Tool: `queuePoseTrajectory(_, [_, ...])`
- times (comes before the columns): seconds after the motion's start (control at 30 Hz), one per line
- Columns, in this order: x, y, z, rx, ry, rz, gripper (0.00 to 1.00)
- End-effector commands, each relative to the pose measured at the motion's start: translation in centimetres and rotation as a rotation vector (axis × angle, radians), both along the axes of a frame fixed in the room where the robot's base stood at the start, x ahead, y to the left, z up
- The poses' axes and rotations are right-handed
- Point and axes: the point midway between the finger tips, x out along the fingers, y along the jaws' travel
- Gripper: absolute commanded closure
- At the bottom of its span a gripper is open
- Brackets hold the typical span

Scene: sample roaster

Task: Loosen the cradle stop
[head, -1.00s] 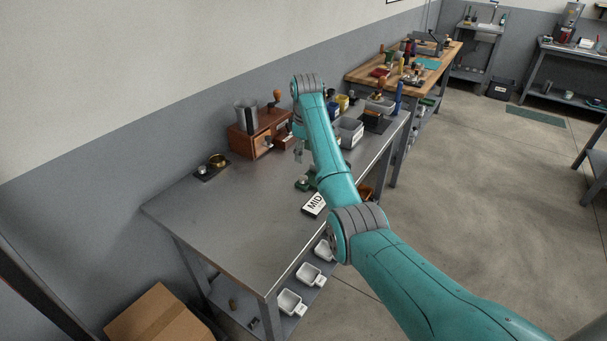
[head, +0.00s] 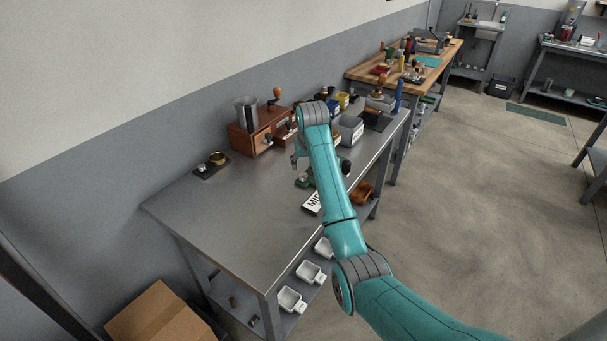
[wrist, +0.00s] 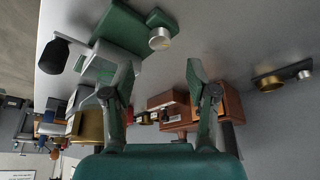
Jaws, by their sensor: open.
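A green device (wrist: 122,32) with a round silver knob (wrist: 160,38) and a black handle (wrist: 54,52) shows at the top left of the wrist view. In the head view the green device (head: 304,183) lies partly hidden behind my arm on the grey table. I cannot tell for sure which part is the cradle stop. My gripper (wrist: 161,72) is open and empty, its two fingers spread below the knob in the picture and apart from it. In the head view my gripper (head: 297,160) hangs above the table, left of my forearm.
A wooden drawer box (head: 247,138) carrying a metal cup (head: 246,112) stands at the table's back. A brass ring on a black base (head: 212,164) sits to its left. A white sign (head: 312,202) lies near the front. The table's left part (head: 222,215) is clear.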

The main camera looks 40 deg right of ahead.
Motion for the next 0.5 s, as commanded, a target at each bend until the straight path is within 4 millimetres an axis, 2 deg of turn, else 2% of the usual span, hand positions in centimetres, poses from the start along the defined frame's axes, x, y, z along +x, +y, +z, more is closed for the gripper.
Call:
queuePoseTrajectory(0.2, [1.3,-0.7,-3.7,0.001,0.003,0.001,0.42])
queuePoseTrajectory(0.5, [2.4,-1.2,-6.4,0.000,0.001,0.001,0.42])
